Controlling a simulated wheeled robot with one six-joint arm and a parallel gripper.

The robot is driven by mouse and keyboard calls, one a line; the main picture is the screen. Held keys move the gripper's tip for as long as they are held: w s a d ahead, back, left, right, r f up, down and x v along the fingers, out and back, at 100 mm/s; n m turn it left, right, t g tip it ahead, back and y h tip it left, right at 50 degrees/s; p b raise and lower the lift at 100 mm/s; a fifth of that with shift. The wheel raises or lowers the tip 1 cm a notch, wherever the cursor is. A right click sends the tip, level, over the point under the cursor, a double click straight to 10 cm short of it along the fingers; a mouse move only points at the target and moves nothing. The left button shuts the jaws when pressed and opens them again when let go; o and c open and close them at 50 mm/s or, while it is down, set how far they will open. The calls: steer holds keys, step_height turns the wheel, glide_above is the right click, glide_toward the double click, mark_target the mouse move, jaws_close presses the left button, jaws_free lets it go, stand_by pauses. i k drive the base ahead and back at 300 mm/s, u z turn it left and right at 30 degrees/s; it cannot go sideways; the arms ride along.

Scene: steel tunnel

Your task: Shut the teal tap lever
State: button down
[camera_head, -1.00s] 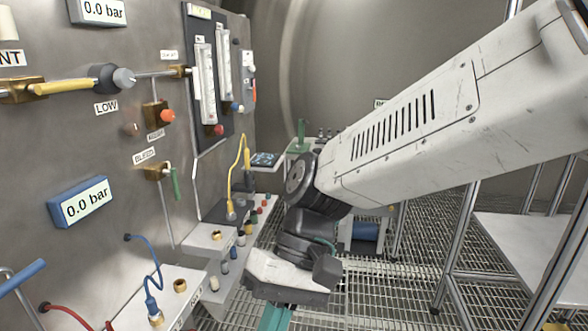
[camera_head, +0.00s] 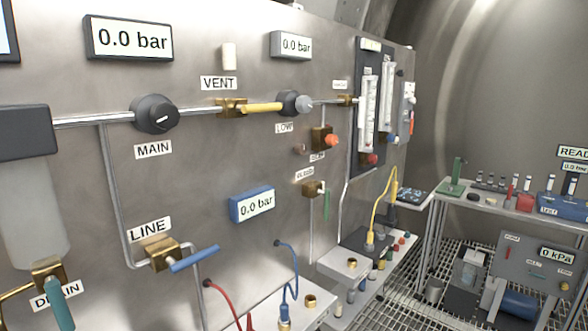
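The teal tap lever (camera_head: 62,304) is at the bottom left of the head view. It points down from a brass valve body (camera_head: 48,270) under a clear bowl, beside the DRAIN label (camera_head: 53,294). The lever partly covers this label, and its lower end is near the picture's bottom edge. My gripper is not in view, so I cannot tell its state or its distance from the lever.
The blue LINE lever (camera_head: 195,258) sticks out to the right of the teal one. The yellow VENT lever (camera_head: 262,107) lies level along its pipe. A green lever (camera_head: 326,204) hangs down. Red (camera_head: 225,300) and blue (camera_head: 291,268) hoses loop out low on the panel.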

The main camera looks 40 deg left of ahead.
mark_target(53, 285)
steer(key=u, duration=1.9)
